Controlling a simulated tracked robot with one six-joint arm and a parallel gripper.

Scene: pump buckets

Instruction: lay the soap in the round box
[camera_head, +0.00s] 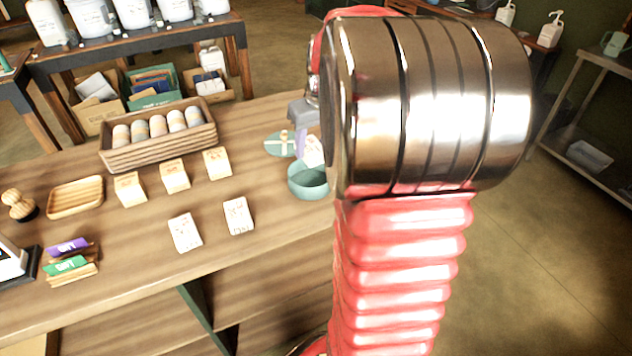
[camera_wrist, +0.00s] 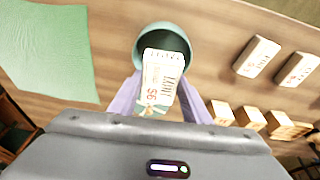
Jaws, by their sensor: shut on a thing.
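The round box (camera_head: 308,186) is teal and open. It stands on the wooden counter just left of my arm, and shows at the top middle of the wrist view (camera_wrist: 146,42). My gripper (camera_wrist: 160,92) has pale purple fingers, shut on a soap (camera_wrist: 162,76), a whitish block with a printed label. The soap's far end overlaps the box opening in the wrist view. In the head view the held soap (camera_head: 314,152) shows above the box's back rim, partly hidden by my arm. I cannot tell whether it touches the box.
A teal lid (camera_head: 277,146) with a ribbon lies behind the box. Two pale soaps (camera_head: 238,215) (camera_head: 185,232) lie to the left, with several blocks (camera_head: 175,176) behind them. A wooden crate (camera_head: 160,145) stands farther back. A green sheet (camera_wrist: 45,55) lies left in the wrist view.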

